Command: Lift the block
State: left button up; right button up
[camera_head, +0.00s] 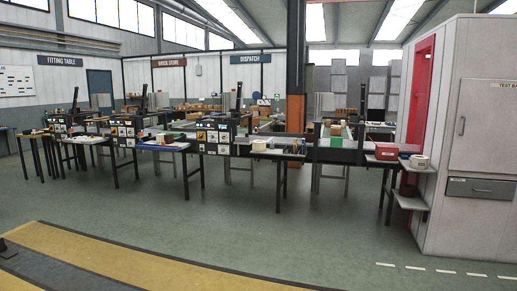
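I cannot tell for sure which thing is the block. A red block-like box (386,152) sits at the right end of the long bench line, next to the grey cabinet. A small cream piece (419,161) lies just right of it. Another small cream block-like piece (259,146) sits on the bench line near the middle. All are far off and small. Neither of my grippers shows in the head view.
A long line of workbenches (337,156) with dark legs crosses the hall. A tall grey cabinet (488,135) stands at the right. Open green floor (260,225) lies before the benches. A yellow and dark banded surface (110,260) fills the lower left.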

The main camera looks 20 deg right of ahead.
aim_at(258, 145)
jog(key=i+l+z, duration=0.25)
jog(key=i, duration=0.15)
jog(key=i+l+z, duration=0.25)
jog(key=i, duration=0.15)
jog(key=i+z, duration=0.4)
jog(key=i, duration=4.35)
